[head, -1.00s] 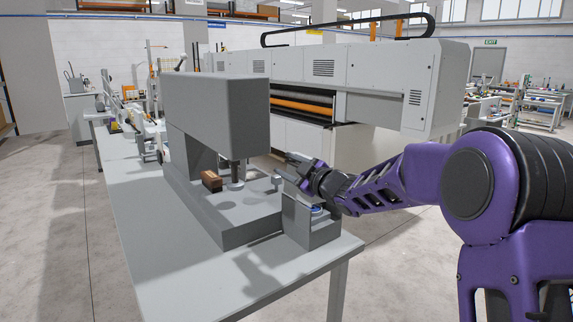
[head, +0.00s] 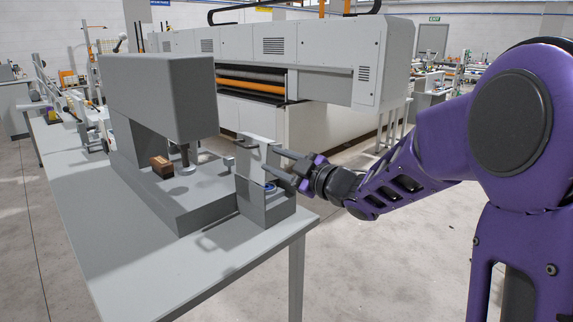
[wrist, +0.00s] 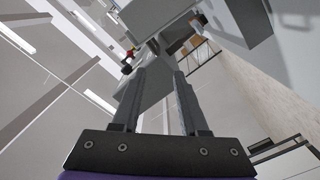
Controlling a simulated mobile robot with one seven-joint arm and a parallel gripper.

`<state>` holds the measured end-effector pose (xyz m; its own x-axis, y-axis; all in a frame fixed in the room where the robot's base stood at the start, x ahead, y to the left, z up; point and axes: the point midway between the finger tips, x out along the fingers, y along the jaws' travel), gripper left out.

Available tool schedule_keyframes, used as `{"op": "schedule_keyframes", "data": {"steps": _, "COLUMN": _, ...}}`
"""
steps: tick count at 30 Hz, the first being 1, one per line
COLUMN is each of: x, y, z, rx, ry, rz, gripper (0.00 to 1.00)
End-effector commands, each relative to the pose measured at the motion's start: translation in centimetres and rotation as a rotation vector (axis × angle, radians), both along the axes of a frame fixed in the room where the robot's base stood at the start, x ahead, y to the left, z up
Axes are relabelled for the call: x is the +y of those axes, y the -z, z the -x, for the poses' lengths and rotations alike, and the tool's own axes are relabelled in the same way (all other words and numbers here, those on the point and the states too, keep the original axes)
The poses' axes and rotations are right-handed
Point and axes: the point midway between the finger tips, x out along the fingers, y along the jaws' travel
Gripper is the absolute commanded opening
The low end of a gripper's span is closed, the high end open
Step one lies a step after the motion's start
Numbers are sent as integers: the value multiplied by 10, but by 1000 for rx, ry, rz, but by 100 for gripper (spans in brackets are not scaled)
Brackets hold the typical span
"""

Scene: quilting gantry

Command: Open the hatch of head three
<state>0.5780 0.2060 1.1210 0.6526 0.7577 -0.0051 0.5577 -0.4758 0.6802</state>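A small grey box (head: 265,208) stands at the front right of the nearest grey machine head (head: 160,95). I see no label telling which head is number three. Its hatch, a flat grey plate (head: 256,156), stands up nearly vertical above the box, and a blue-rimmed part (head: 270,187) shows in the opening below. My gripper (head: 279,163) is at the right side of the plate, its fingers close to it; contact cannot be told. In the wrist view the two fingers (wrist: 159,75) are apart, with a grey surface beyond and between them, probably the plate.
A brown block (head: 161,164) lies on the machine's base, beside its presser column. The grey table (head: 110,235) is clear in front. A large white quilting machine (head: 330,65) stands behind. Floor to the right of the table is free.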

Motion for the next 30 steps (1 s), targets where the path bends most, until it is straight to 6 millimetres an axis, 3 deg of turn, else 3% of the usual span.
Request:
{"op": "schedule_keyframes", "data": {"steps": 6, "x": -20, "y": -1, "z": 18, "rx": 0, "ry": -1, "rz": -1, "gripper": 44}}
{"op": "schedule_keyframes", "data": {"steps": 20, "x": -24, "y": -5, "z": 19, "rx": 0, "ry": 5, "rz": -14, "gripper": 44}}
{"op": "schedule_keyframes", "data": {"steps": 23, "x": -28, "y": -26, "z": 10, "rx": 7, "ry": 44, "rz": -89, "gripper": 44}}
{"op": "schedule_keyframes", "data": {"steps": 25, "x": -35, "y": -54, "z": -1, "rx": 14, "ry": 98, "rz": -194, "gripper": 44}}
{"op": "schedule_keyframes", "data": {"steps": 30, "x": -74, "y": -155, "z": -25, "rx": 14, "ry": 233, "rz": -606, "gripper": 44}}
